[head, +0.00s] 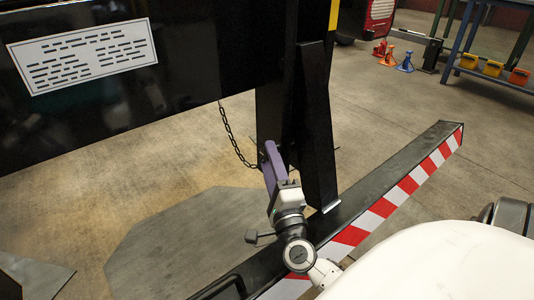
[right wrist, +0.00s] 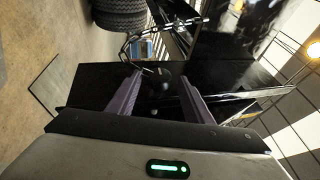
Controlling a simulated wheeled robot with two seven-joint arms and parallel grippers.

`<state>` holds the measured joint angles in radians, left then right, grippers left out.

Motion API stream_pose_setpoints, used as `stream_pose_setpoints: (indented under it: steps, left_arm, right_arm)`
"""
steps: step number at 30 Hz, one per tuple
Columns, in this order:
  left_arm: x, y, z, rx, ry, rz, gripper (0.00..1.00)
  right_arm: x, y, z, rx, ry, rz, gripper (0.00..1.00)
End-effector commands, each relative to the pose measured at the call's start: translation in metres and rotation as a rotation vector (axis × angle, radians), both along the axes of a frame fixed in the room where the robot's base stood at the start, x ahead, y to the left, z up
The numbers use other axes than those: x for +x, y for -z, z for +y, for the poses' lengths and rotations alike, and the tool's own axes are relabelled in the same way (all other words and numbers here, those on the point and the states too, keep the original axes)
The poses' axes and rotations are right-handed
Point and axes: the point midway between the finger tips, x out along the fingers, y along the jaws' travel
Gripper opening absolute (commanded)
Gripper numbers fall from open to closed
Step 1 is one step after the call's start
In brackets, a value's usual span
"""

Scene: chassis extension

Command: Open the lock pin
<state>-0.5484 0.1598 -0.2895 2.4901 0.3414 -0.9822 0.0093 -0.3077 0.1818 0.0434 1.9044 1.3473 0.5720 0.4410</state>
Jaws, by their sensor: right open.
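My right gripper (head: 268,148) is in front of the black post (head: 315,120) under the chassis, its purple fingers pointing at it. In the right wrist view the gripper (right wrist: 160,79) is open, its two fingers well apart. Between them is a small dark rounded part (right wrist: 164,86) against black metal; it may be the lock pin, but it is too dark to be sure. In the head view a thin chain (head: 228,132) hangs from the chassis and runs to the post beside the fingers. The gripper hides the pin area there. My left gripper is in neither view.
The black chassis side carries a white label plate (head: 85,57). A bar with red and white stripes (head: 410,182) extends right at floor level, below my arm. Jack stands (head: 405,56) and a shelf with bins (head: 492,68) are far back. Open floor lies behind the bar.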

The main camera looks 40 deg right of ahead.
Motion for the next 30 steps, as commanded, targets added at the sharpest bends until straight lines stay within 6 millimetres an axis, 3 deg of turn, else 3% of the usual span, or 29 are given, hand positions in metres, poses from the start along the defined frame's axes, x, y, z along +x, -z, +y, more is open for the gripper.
stream_pose_setpoints:
  steps: [6, 15, 17, 24, 30]
  left_arm:
    - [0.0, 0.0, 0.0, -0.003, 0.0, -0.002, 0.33]
    - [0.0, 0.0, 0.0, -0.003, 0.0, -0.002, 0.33]
    - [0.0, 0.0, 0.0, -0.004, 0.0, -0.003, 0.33]
    - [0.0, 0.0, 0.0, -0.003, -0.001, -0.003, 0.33]
    - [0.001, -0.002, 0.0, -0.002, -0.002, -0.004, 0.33]
  right_arm:
    - [0.02, -0.006, -0.011, -0.002, 0.001, 0.0, 0.46]
    - [0.022, -0.006, -0.013, -0.003, -0.001, 0.002, 0.46]
    - [0.022, -0.006, -0.012, -0.003, -0.001, 0.002, 0.39]
    - [0.022, -0.006, -0.012, -0.003, -0.001, 0.002, 0.0]
    - [0.023, -0.007, -0.014, -0.002, 0.008, 0.002, 0.0]
